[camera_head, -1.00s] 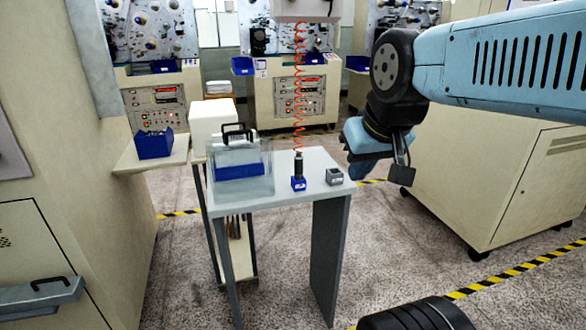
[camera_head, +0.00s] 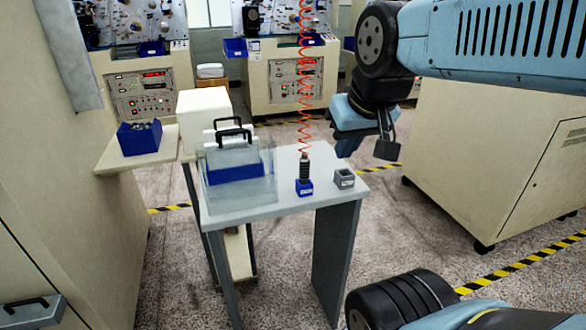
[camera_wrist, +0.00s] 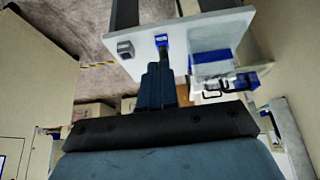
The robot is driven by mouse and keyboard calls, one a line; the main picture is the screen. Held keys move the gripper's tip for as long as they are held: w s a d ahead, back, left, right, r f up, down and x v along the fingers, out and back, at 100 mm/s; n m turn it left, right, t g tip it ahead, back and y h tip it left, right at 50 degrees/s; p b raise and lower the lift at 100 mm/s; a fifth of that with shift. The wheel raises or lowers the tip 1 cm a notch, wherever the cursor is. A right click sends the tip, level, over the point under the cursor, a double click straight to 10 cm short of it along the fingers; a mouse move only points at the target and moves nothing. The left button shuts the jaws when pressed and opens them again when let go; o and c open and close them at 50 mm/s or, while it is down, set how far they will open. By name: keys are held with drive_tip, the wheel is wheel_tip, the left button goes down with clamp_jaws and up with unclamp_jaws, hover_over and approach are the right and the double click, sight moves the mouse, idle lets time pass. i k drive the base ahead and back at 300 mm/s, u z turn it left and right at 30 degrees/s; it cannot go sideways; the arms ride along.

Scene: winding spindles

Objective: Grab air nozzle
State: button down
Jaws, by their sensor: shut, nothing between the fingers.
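The air nozzle (camera_head: 304,167) is a dark upright piece standing in a small blue holder (camera_head: 304,188) on the grey table. A red coiled hose (camera_head: 304,95) runs up from its top. My gripper (camera_head: 344,149) is shut and empty, above and to the right of the nozzle, apart from it. In the wrist view my closed blue-grey fingers (camera_wrist: 156,86) point toward the tabletop. The blue holder (camera_wrist: 162,42) shows just beyond their tips, and the fingers seem to hide part of the nozzle.
A small grey block (camera_head: 344,179) sits right of the blue holder on the table (camera_head: 240,211). A clear case (camera_head: 270,188) with a black handle stands left. A blue bin (camera_head: 139,138) rests on a side shelf. Beige cabinets flank both sides.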

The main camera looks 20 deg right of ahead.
sight(304, 164)
drive_tip(key=u, duration=1.5)
drive_tip(key=k, duration=1.15)
drive_tip(key=z, duration=1.5)
drive_tip(key=i, duration=0.5)
drive_tip(key=u, duration=0.05)
